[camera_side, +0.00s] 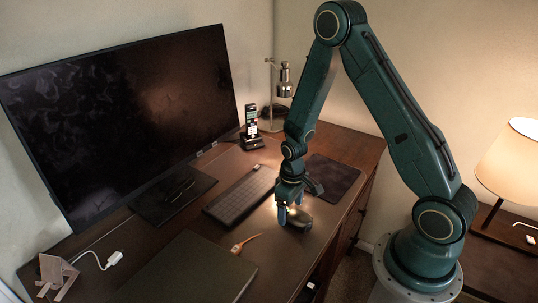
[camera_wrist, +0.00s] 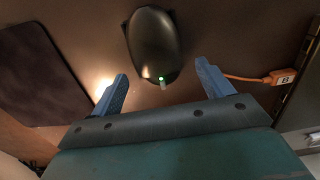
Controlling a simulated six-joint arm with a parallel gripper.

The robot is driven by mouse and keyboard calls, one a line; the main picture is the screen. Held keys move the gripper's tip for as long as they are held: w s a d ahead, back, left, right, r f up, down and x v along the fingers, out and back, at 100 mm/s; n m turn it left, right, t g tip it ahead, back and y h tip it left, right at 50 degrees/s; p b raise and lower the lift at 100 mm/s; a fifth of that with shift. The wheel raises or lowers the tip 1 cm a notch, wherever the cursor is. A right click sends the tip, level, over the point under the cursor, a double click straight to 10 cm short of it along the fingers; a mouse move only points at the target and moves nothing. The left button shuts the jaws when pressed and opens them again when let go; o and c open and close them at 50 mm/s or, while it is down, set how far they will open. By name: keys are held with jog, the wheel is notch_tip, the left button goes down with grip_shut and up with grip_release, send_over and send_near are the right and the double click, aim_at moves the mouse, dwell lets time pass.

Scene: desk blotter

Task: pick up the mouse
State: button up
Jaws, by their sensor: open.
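The mouse (camera_wrist: 152,45) is a dark, rounded shape with a small green light at its near end. It lies on the desk, ahead of my gripper and between the lines of its fingers in the wrist view. In the side view the mouse (camera_side: 299,217) sits at the foot of my gripper (camera_side: 290,212), partly hidden by it. My gripper (camera_wrist: 160,90) is open, with its two blue fingers spread and nothing between them. The fingertips appear short of the mouse's main body in the wrist view.
A dark mouse pad (camera_side: 332,176) lies right of the keyboard (camera_side: 240,195). An orange cable (camera_side: 246,243) lies near the mouse. A dark desk pad (camera_side: 190,270) is in front. A large monitor (camera_side: 125,115) and a phone on a dock (camera_side: 251,125) stand behind.

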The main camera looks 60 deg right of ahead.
jog(key=shift+f, duration=1.05)
jog(key=shift+c, duration=0.5)
jog(key=c, duration=1)
